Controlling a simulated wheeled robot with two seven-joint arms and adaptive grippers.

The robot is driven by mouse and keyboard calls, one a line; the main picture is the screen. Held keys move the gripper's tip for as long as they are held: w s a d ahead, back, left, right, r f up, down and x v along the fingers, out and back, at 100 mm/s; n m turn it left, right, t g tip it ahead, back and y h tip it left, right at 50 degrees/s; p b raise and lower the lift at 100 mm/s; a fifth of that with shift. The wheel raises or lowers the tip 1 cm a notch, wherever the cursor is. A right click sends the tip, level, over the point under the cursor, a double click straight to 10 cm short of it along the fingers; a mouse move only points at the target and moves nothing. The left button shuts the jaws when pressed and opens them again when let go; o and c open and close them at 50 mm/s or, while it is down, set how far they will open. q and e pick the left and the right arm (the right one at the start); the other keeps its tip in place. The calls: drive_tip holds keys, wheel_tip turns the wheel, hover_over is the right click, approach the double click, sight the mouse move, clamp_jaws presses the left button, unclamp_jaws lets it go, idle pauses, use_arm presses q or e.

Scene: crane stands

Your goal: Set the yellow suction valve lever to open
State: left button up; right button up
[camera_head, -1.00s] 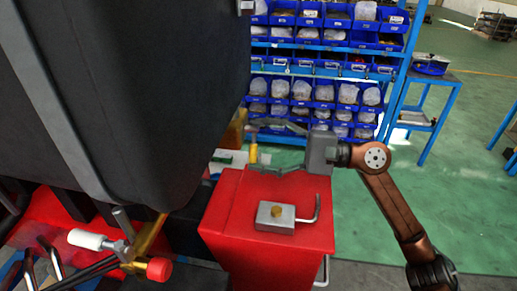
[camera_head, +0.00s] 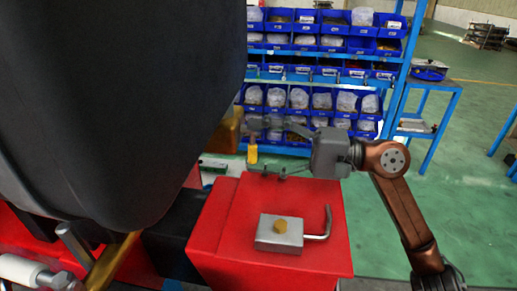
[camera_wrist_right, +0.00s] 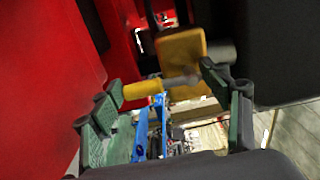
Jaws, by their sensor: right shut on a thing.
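The yellow suction valve lever (camera_head: 252,153) is a small yellow handle pointing down beside the dark machine in the head view. In the right wrist view the yellow handle (camera_wrist_right: 143,89) lies nearly level, with a grey metal stem running right, below a yellow-orange block (camera_wrist_right: 181,50). My left gripper is not in view.
A red cabinet (camera_head: 225,229) stands below the gripper, with a metal block (camera_head: 278,238) and bent rod on top. The large dark machine body (camera_head: 110,120) fills the left. A blue rack of bins (camera_head: 310,62) stands behind.

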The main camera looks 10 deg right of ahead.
idle(0.3)
drive_tip(key=o, duration=1.7)
drive_tip(key=shift+d, duration=0.1)
drive_tip(key=v, duration=1.2)
drive_tip(key=shift+r, duration=0.15)
